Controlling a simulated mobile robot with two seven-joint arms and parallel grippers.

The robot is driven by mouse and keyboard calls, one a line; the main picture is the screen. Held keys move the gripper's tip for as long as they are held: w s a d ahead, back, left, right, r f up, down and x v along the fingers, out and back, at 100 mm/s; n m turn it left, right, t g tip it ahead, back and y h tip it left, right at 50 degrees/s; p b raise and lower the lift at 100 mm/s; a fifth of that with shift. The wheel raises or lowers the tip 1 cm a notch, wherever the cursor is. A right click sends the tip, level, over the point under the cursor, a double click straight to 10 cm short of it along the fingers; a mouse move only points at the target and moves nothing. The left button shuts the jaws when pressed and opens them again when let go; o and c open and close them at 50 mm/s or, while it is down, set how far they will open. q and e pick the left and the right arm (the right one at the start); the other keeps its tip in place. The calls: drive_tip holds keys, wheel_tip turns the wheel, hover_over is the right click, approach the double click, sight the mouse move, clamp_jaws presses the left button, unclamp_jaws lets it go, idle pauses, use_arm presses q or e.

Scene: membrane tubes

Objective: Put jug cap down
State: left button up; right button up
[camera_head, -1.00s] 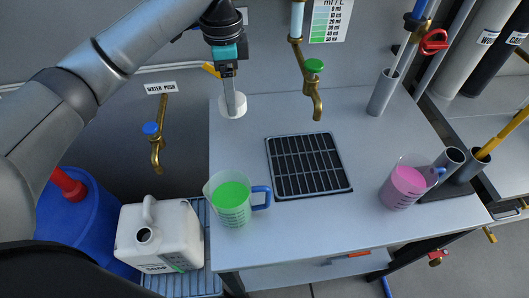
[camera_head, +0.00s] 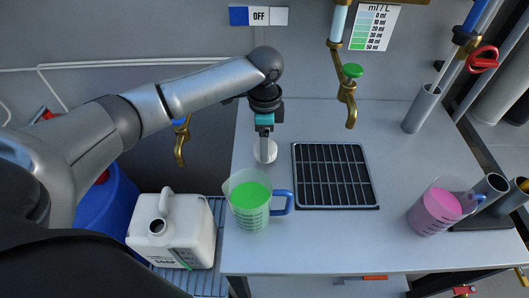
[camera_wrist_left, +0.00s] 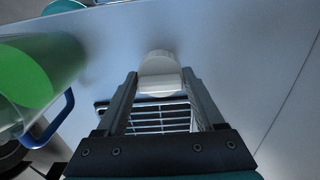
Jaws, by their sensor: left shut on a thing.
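The white jug cap (camera_head: 265,151) is at my left gripper's fingertips, over the back left part of the grey table (camera_head: 400,243). My left gripper (camera_head: 264,143) is shut on the cap. In the left wrist view the cap (camera_wrist_left: 160,72) sits between the tips of the two fingers (camera_wrist_left: 163,84). I cannot tell whether the cap touches the table. The white jug (camera_head: 172,232) stands uncapped on a rack at the lower left, its opening showing. My right gripper does not show.
A measuring jug of green liquid (camera_head: 249,204) stands just in front of the cap. A black drain grate (camera_head: 335,176) lies to the right. A pink-filled measuring jug (camera_head: 437,209) is at the right. A brass tap (camera_head: 348,97) hangs behind the grate. The table's front middle is clear.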

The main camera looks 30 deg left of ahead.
use_arm(q)
drive_tip(key=shift+f+b, duration=0.35)
drive_tip(key=shift+f, duration=1.55)
drive_tip(key=shift+f, duration=0.1)
drive_tip(key=o, duration=1.3)
wheel_tip(320, 180, up, 12)
drive_tip(key=shift+r+p, duration=0.15)
drive_tip(key=shift+p, duration=1.1)
